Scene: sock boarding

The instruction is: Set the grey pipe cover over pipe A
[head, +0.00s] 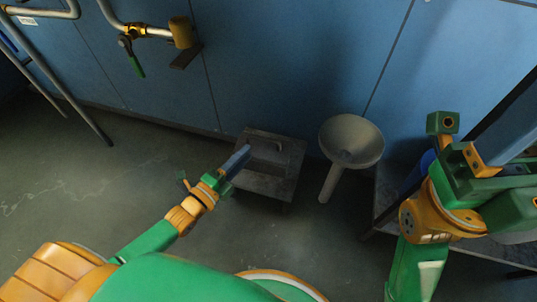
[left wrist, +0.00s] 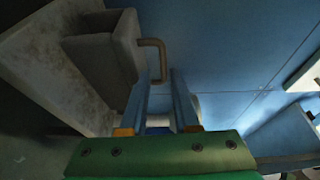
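The grey pipe cover (left wrist: 103,47), a box-like piece with a bent bar handle (left wrist: 153,45), stands on a low grey stand (head: 270,184). In the head view the cover (head: 272,147) is dim and partly behind my left gripper (head: 242,157). In the left wrist view my left gripper (left wrist: 160,75) has its two blue fingers apart, with the handle's end at the gap between the tips. I cannot tell if they touch. A wall pipe (head: 157,32) with a brownish end is at upper left; no label shows whether it is pipe A.
A pale funnel-shaped thing (head: 350,140) stands right of the stand. A valve with a green handle (head: 136,66) hangs from the wall pipe. Grey tubing (head: 48,90) rises at far left. A blue panel wall (head: 300,50) closes the back. The floor at left is clear.

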